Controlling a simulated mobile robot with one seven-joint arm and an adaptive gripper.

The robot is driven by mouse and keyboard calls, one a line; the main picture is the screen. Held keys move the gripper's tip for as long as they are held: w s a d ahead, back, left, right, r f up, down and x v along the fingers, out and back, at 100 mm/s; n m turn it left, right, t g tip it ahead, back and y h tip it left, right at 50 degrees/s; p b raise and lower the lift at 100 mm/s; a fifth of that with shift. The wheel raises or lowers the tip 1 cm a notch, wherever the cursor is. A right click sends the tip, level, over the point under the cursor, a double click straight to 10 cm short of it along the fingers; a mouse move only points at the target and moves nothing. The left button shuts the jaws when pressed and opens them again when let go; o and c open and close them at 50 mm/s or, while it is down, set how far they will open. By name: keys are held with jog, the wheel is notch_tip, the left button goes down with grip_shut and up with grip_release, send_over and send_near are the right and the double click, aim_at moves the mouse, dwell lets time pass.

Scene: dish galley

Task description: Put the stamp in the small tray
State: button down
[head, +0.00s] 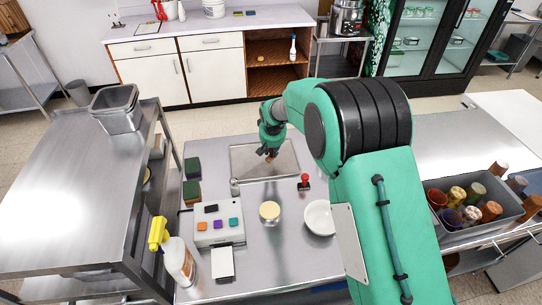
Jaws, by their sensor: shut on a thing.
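My gripper (269,157) hangs over the shallow rectangular metal basin (245,173) at the back of the steel counter. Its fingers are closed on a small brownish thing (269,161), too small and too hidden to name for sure. A red-handled stamp with a dark base (304,182) stands upright on the counter, to the right of and nearer than the gripper, apart from it. A pale flat tray or box (211,240) with several small coloured blocks lies at the left front. I cannot tell which thing is the small tray.
A white bowl (319,218) and a round yellow-topped container (269,212) stand on the counter. A spray bottle (180,262), dark green-brown blocks (192,190) and a white pad (222,263) are at the left. A grey bin of jars (459,238) is at the right.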

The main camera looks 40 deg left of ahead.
aim_at(271, 155)
jog(key=shift+w+a, duration=0.3)
jog(key=shift+f+b, duration=0.35)
jog(key=shift+f, duration=1.4)
jog(key=shift+f, duration=0.15)
jog(key=c, duration=1.6)
grip_release()
jog(key=shift+p+v, duration=0.8)
jog(key=shift+v, duration=5.35)
